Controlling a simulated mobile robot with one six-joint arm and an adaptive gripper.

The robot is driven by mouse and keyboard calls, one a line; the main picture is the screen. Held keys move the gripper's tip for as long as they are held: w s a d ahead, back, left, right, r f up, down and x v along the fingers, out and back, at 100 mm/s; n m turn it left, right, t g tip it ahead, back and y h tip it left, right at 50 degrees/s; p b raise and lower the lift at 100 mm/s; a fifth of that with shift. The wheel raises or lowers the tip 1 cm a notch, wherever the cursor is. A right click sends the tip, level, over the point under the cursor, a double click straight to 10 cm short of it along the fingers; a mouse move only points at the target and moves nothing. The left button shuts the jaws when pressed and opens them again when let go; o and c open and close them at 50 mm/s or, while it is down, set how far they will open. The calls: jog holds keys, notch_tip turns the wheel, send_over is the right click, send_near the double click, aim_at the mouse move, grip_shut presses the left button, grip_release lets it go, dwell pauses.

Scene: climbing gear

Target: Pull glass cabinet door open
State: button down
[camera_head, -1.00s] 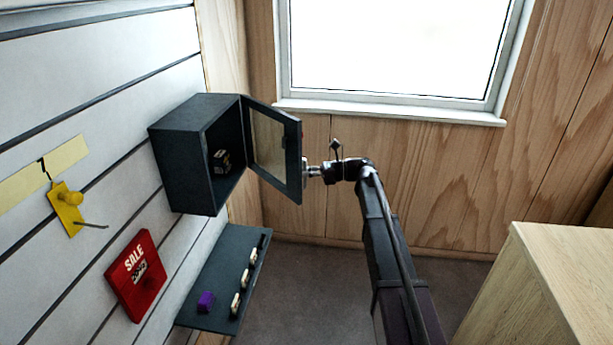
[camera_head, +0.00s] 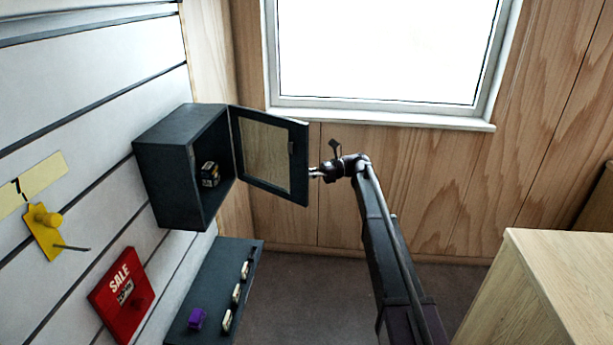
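The glass cabinet (camera_head: 165,178) is a dark grey box fixed to the slatted wall on the left. Its glass door (camera_head: 272,188) is hinged on the far side and stands wide open, swung out to the right. A small dark handle (camera_head: 291,147) shows on the door frame. A small dark item with light markings (camera_head: 209,174) sits inside the cabinet. My gripper (camera_head: 315,172) is just right of the door's free edge, low on it. The fingers are small here; I cannot tell whether they touch the door or how far they are apart.
Below the cabinet is a dark shelf (camera_head: 213,290) with a purple block (camera_head: 197,319) and several pale items. A wooden cabinet (camera_head: 560,275) stands at right. Open floor lies between.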

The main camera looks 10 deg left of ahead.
jog(key=shift+s+d, duration=0.15)
jog(key=shift+s, duration=0.05)
jog(key=c, duration=0.7)
grip_release()
jog(key=shift+w, duration=0.15)
jog(key=shift+w+d, duration=0.1)
jog(key=shift+d, duration=0.05)
jog(key=shift+v, duration=3.45)
